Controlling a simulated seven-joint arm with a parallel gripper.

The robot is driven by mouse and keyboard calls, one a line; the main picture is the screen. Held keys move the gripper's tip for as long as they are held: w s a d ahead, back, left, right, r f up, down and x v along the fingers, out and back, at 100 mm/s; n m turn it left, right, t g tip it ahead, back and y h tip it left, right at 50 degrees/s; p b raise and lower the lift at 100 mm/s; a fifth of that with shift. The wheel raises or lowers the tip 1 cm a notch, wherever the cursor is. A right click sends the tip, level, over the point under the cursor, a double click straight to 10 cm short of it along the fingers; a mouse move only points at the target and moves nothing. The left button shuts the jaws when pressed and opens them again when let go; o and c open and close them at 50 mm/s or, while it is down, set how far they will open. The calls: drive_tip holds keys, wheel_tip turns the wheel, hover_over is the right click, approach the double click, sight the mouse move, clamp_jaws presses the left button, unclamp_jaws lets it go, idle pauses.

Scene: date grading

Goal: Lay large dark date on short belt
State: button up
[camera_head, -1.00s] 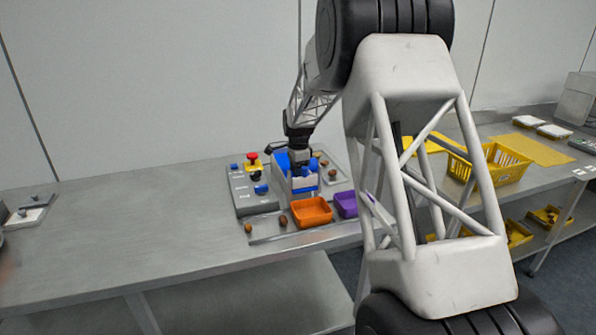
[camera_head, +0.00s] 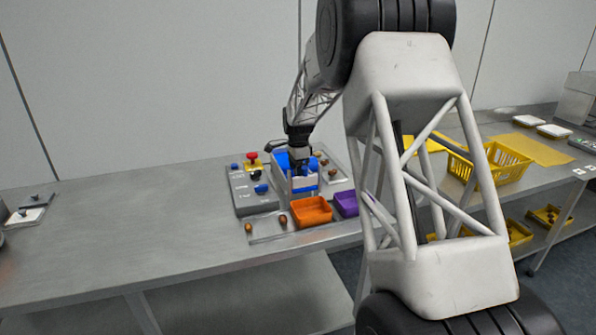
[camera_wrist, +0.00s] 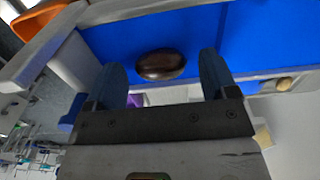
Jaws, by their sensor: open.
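A large dark brown, glossy date (camera_wrist: 161,64) lies on the blue belt surface (camera_wrist: 265,35) in the wrist view. My gripper (camera_wrist: 163,68) is open, with its two blue fingers on either side of the date and a visible gap to each. In the head view my gripper (camera_head: 301,183) is over the short blue belt (camera_head: 282,161), between the control box and the bins. The date cannot be made out there, as the gripper hides that part of the belt.
An orange bin (camera_head: 312,211) and a purple bin (camera_head: 346,204) stand in front of the belt. A grey control box (camera_head: 252,197) with a red button (camera_head: 252,156) is on its left. Several small dates lie around. The table's left side (camera_head: 120,225) is mostly clear.

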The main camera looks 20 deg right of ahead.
wheel_tip(320, 180, up, 11)
drive_tip(key=shift+r, duration=0.2)
idle(0.4)
idle(0.7)
drive_tip(key=s+a+r+n, duration=0.3)
drive_tip(key=s, duration=0.6)
drive_tip(key=s+a+r+n+t, duration=0.1)
drive_tip(key=s+a+r+n, duration=0.2)
drive_tip(key=s, duration=0.7)
drive_tip(key=s+a+r+n, duration=0.2)
drive_tip(key=s+r+n, duration=0.1)
drive_tip(key=s, duration=0.6)
drive_tip(key=s+a+f+n, duration=0.1)
drive_tip(key=s+f+n, duration=0.1)
drive_tip(key=s, duration=0.7)
drive_tip(key=s+a+f+n+t, duration=0.1)
drive_tip(key=s+n, duration=0.3)
drive_tip(key=s, duration=0.6)
drive_tip(key=s+a+f+n, duration=0.2)
drive_tip(key=s+f, duration=0.1)
drive_tip(key=s, duration=0.6)
drive_tip(key=shift+s+a+f+n+t, duration=0.15)
drive_tip(key=shift+a+f+n+t, duration=0.15)
drive_tip(key=shift+f+n, duration=0.1)
